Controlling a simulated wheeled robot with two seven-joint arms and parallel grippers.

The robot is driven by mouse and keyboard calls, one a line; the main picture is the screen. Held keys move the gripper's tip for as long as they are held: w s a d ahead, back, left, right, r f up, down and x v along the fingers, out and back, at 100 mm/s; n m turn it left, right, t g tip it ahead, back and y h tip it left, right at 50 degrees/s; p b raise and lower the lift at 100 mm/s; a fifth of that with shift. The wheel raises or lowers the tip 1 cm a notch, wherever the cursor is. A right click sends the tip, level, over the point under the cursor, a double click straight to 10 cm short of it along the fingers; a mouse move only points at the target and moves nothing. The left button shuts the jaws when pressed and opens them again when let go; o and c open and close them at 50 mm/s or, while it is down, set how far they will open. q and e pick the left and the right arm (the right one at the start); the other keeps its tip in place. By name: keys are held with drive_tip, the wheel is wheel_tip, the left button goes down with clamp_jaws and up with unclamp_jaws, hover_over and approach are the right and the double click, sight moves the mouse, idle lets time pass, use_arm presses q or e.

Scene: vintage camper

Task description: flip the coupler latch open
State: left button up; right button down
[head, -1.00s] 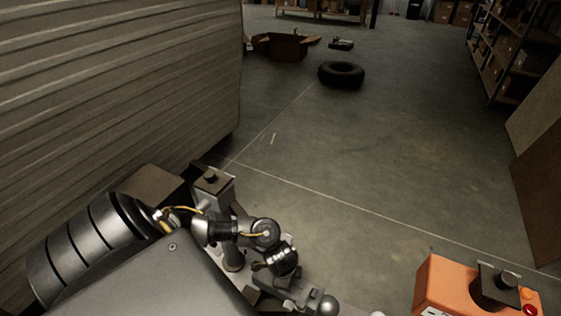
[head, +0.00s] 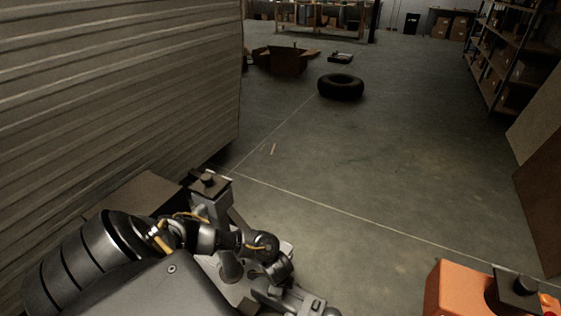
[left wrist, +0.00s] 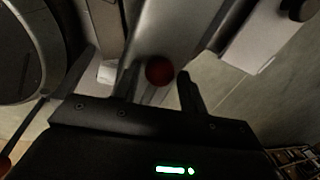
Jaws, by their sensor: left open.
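In the left wrist view my left gripper (left wrist: 158,76) is open, its two dark fingers apart. A round dark red knob (left wrist: 159,70) shows between the fingertips, with a gap on both sides. I cannot tell whether it is the end of the coupler latch, or how far beyond the fingers it is. A grey metal bar (left wrist: 172,30) runs behind it. In the head view a grey metal fitting (head: 300,299), perhaps the coupler, shows at the bottom edge, partly cut off. My left arm covers much of that area, and its fingers cannot be made out there. My right gripper is not in view.
The ribbed camper wall (head: 110,90) stands at left. An orange box (head: 460,292) is at lower right. A tyre (head: 341,87) lies farther off. The middle floor is clear.

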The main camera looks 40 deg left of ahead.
use_arm(q)
drive_tip(key=shift+w+a+f, duration=0.1)
drive_tip(key=shift+f, duration=0.5)
drive_tip(key=shift+r, duration=0.1)
clamp_jaws()
